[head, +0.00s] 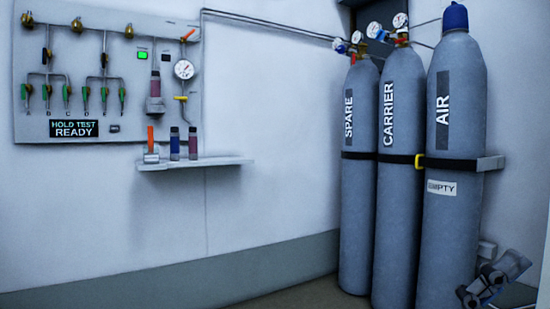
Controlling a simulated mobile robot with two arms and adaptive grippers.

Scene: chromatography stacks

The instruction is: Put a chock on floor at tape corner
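A grey jointed piece with dark round pivots, which looks like my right gripper (491,280), is at the lower right corner beside the foot of the AIR cylinder. It is partly cut off by the frame, and I cannot tell whether it is open or shut or holds anything. My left gripper is not in view. I cannot make out a chock or a tape corner. Only a narrow strip of floor (310,296) shows at the bottom.
Three grey cylinders, SPARE (357,210), CARRIER (396,215) and AIR (452,240), stand strapped at the right. A wall shelf (215,162) holds small vials below a valve panel (105,30) reading HOLD TEST READY. A small pale fitting (487,248) is behind AIR.

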